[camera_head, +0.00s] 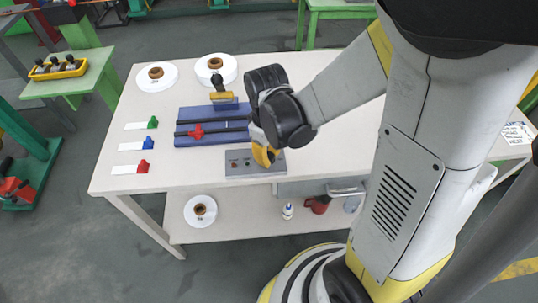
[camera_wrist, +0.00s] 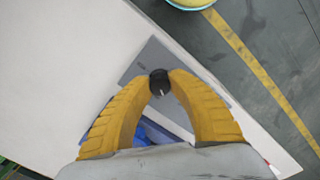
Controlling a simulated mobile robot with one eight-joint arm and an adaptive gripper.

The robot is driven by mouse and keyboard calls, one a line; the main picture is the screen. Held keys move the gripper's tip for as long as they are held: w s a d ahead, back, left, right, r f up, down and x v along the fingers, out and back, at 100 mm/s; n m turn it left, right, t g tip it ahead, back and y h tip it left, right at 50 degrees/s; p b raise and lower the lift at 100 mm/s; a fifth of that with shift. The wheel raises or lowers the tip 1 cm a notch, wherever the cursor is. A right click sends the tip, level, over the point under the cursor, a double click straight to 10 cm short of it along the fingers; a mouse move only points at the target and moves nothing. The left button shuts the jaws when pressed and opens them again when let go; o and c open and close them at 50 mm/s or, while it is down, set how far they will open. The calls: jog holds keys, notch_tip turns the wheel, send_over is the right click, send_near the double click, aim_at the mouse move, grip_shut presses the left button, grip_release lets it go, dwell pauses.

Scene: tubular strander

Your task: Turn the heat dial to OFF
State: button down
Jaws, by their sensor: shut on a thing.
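The heat dial (camera_wrist: 160,82) is a small round black knob with a white pointer line, seen in the wrist view. It sits on a grey panel (camera_head: 240,168) at the front edge of the table. My gripper (camera_wrist: 160,78) has its yellow fingertips closed on either side of the dial. In the head view my gripper (camera_head: 264,156) reaches down over the right part of the grey panel and hides the dial there. The OFF mark cannot be read in either view.
A blue fixture (camera_head: 200,140) with dark rails and a red piece stands just behind the panel. White spools (camera_head: 157,76) lie at the back left. Red, blue and green clips with white strips lie at the left. The right of the table top is clear.

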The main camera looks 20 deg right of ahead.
aim_at(269, 157)
jog(key=n, duration=0.5)
jog(key=shift+n, duration=0.3)
dwell(0.4)
jog(key=c, duration=1.2)
grip_release()
jog(key=shift+o, duration=0.2)
notch_tip(269, 157, up, 12)
jog(key=shift+s, duration=0.25)
